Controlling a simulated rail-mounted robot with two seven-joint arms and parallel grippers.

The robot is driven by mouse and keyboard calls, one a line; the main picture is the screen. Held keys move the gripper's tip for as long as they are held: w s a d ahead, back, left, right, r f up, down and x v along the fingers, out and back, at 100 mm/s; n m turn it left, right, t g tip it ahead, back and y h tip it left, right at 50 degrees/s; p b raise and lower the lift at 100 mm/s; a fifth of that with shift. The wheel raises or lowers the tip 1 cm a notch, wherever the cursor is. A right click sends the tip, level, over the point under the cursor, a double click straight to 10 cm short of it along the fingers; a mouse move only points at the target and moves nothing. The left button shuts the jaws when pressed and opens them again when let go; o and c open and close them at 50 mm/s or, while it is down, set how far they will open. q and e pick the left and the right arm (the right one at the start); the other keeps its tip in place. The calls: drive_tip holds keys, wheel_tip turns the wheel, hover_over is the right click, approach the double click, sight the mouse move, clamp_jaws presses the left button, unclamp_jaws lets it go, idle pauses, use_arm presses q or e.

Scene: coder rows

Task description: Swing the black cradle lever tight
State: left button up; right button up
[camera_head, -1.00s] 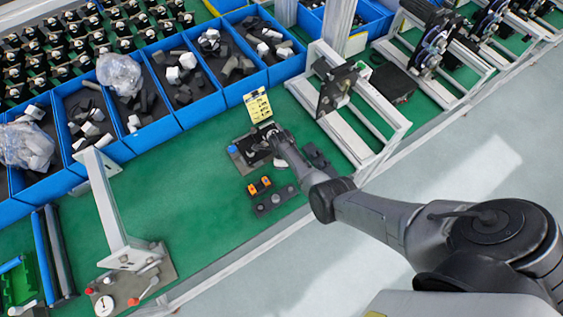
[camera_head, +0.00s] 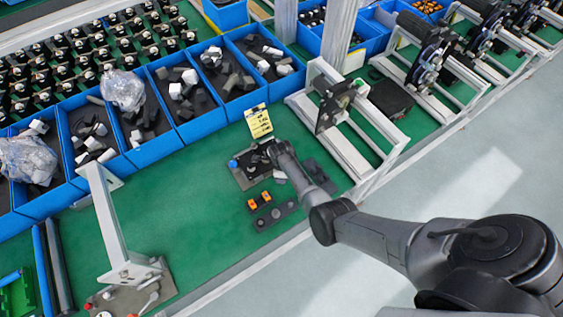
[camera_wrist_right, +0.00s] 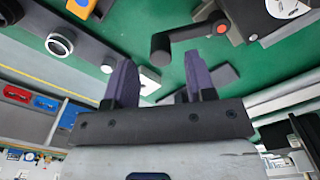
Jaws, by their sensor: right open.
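A black lever (camera_wrist_right: 190,36) with a rounded, downturned end shows in the right wrist view, with a red button at its pivot end; I take it for the cradle lever. My right gripper (camera_wrist_right: 160,84) is open, its two dark purple fingers pointing towards the lever's free end. The lever is not clear there. My left gripper is not in view.
A yellow sign (camera_head: 258,121) stands behind the fixture. Orange pieces (camera_head: 259,200) and a dark block (camera_head: 276,215) lie in front of it. Blue bins (camera_head: 205,124) line the back; a white metal frame (camera_head: 350,135) stands right. Green bench (camera_head: 190,205) is clear to the left.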

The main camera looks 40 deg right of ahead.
wheel_tip(320, 180, up, 10)
drive_tip(key=shift+r+p, duration=0.2)
drive_tip(key=shift+p, duration=0.25)
idle(0.5)
